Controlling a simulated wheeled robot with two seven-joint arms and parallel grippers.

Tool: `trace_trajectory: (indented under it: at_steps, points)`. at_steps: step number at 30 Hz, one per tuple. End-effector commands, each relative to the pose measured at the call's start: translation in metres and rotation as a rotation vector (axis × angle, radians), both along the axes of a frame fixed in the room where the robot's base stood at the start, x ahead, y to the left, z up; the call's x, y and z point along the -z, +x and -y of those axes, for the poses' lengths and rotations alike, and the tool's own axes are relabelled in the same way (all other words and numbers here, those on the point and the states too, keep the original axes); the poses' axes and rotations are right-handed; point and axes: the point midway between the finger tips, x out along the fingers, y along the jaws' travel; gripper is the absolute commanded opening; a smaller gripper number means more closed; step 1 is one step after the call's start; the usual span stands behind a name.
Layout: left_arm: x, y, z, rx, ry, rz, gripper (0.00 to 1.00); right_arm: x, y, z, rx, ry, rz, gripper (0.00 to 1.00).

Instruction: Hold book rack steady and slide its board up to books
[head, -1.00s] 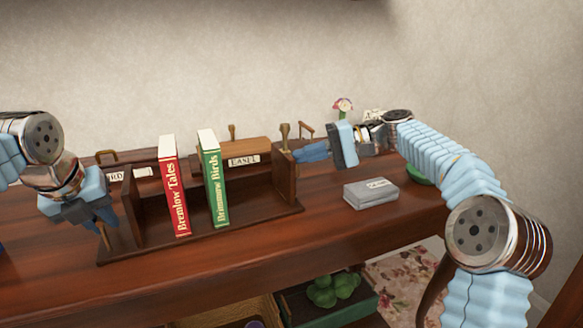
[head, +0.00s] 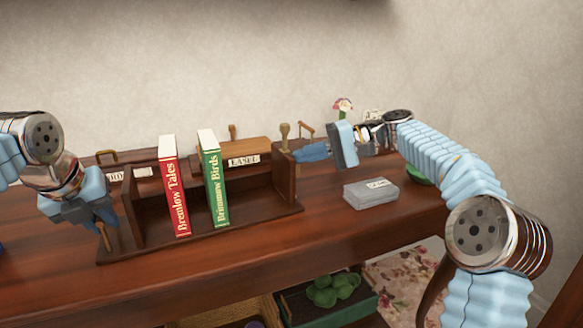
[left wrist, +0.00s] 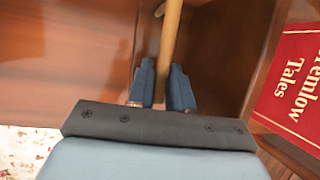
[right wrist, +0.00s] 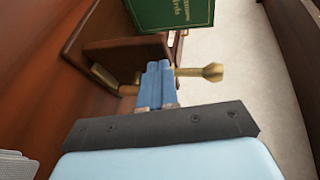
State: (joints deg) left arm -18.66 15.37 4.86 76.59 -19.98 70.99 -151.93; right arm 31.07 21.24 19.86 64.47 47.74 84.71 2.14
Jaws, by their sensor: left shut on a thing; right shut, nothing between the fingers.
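The dark wooden book rack (head: 250,220) stands on the shelf top with a left upright board (head: 133,208) and a right upright board (head: 285,180). A red book (head: 175,200) and a green book (head: 213,185) stand in it, with gaps to both boards. My left gripper (head: 106,222) is shut on a wooden post at the rack's left end; the post (left wrist: 171,35) shows between its fingers in the left wrist view. My right gripper (head: 300,153) is shut and empty beside the right board, close to a brass knob (right wrist: 205,72). Whether they touch is unclear.
A grey box (head: 370,193) lies right of the rack. A brown case with a label (head: 244,160) and stamp-like handles stand behind it. A flower (head: 343,106) is behind my right gripper. The shelf front is clear; a green-filled crate (head: 325,300) sits below.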

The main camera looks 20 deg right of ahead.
Motion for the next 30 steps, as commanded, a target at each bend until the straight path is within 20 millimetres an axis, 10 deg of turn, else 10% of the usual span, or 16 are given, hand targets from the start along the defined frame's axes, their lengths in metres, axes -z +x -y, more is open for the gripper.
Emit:
trace_trajectory:
  at_steps: [30]
  points:
    - [0.001,-0.001,0.003,0.004,-0.002,-0.002,0.0,0.0,-0.002,-0.029,-0.004,0.001,0.0,0.0]
